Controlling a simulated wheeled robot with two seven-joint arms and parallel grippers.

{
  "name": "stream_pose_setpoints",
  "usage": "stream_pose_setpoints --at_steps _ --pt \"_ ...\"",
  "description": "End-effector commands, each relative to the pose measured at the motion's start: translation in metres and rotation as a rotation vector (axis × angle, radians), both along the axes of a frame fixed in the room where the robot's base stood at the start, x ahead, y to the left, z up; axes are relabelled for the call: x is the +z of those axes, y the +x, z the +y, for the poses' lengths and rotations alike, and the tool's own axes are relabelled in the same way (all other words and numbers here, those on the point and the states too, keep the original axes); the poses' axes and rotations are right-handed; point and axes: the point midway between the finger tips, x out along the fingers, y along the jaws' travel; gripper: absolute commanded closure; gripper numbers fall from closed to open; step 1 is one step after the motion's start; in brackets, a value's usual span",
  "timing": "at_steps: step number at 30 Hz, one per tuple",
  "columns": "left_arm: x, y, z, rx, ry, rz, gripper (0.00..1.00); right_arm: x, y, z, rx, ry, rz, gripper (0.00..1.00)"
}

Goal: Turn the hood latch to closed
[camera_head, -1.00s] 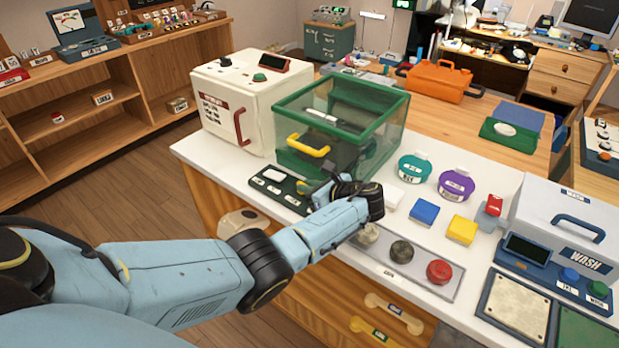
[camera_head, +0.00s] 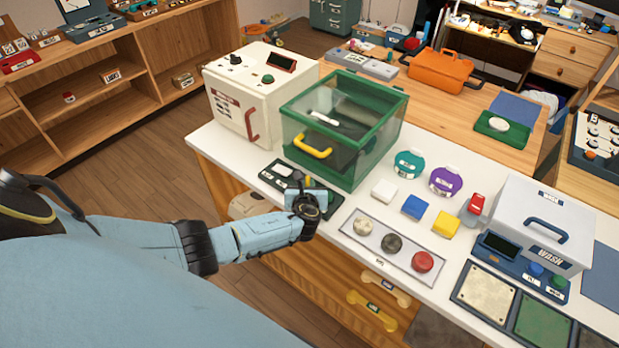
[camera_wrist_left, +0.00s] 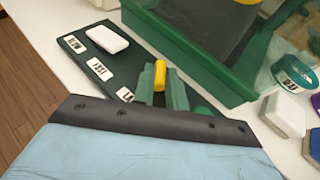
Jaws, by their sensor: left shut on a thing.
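The green-framed clear hood (camera_head: 345,130) stands on the white counter with its yellow handle (camera_head: 313,147) at the front. A dark panel (camera_head: 268,178) with a white block and labels lies before it. My left gripper (camera_head: 304,184) is over the panel's right part. In the left wrist view, its green fingers (camera_wrist_left: 162,82) are shut on a small yellow piece (camera_wrist_left: 160,73), which looks like the latch, near a label that is partly hidden. The wrist hides the piece in the head view. My right gripper is in neither current view.
A white machine (camera_head: 250,100) stands left of the hood. To the right are teal and purple round containers (camera_head: 409,164), coloured blocks, a strip of round knobs (camera_head: 392,243) and a grey wash box (camera_head: 540,225). The counter's front edge runs beneath my left arm.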

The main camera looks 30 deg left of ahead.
Motion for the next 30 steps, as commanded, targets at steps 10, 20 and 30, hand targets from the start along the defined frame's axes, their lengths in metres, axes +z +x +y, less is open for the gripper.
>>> stream_pose_setpoints --at_steps 10,20,30 --pt "-0.004 -0.004 0.008 -0.321 0.004 0.001 1.00 -0.011 0.000 0.004 -0.002 0.004 0.001 1.00" --pt "-0.004 -0.004 0.012 -0.544 0.002 0.000 1.00 -0.039 0.000 0.007 -0.001 0.008 0.001 1.00" --pt "-0.002 -0.004 0.013 -0.640 0.000 0.001 1.00 -0.052 0.000 0.006 0.000 0.008 0.001 1.00"
